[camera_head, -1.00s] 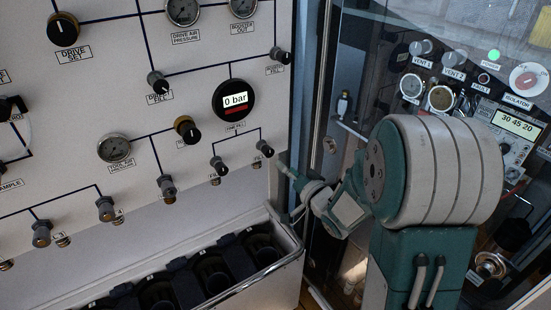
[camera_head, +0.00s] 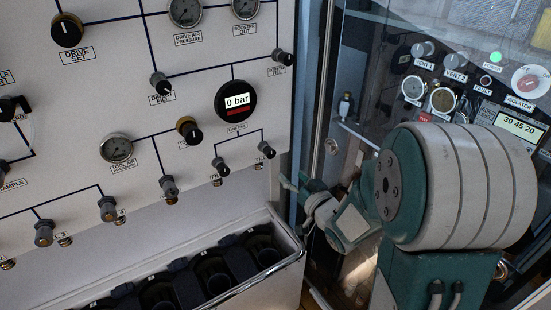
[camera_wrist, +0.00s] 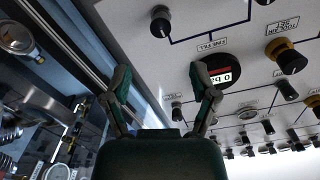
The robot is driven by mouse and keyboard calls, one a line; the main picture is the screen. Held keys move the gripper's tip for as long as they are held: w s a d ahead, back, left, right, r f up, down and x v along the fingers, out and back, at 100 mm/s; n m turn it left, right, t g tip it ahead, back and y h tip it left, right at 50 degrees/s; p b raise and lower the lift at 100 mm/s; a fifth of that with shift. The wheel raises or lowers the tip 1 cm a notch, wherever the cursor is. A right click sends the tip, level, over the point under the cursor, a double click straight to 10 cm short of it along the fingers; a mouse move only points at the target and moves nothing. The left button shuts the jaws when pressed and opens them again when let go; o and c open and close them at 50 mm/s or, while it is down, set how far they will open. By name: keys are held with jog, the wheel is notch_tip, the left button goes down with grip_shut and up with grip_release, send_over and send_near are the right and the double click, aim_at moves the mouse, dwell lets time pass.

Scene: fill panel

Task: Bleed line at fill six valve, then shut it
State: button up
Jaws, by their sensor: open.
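Two small dark fill valve knobs hang from one branch under the line gauge. The right one (camera_head: 268,152) is nearest the panel's right edge, and the left one (camera_head: 221,169) sits beside it. Their label numbers are too small to read. The line gauge (camera_head: 235,101) reads 0 bar; it also shows upside down in the wrist view (camera_wrist: 219,76). My gripper (camera_head: 291,184) is open and empty, below and right of the right knob and apart from it. In the wrist view my fingers (camera_wrist: 158,76) are spread, with a dark knob (camera_wrist: 160,22) beyond them.
A bin with dark round holders (camera_head: 283,262) stands below the panel. A glass-fronted cabinet frame (camera_head: 318,100) is close on the right, with gauges and an isolator (camera_head: 526,81) behind it. Other knobs, such as the booster fill knob (camera_head: 281,57), are on the panel.

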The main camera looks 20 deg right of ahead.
aim_at(272, 155)
jog(key=shift+n, duration=0.7)
jog(key=x, duration=1.1)
grip_shut()
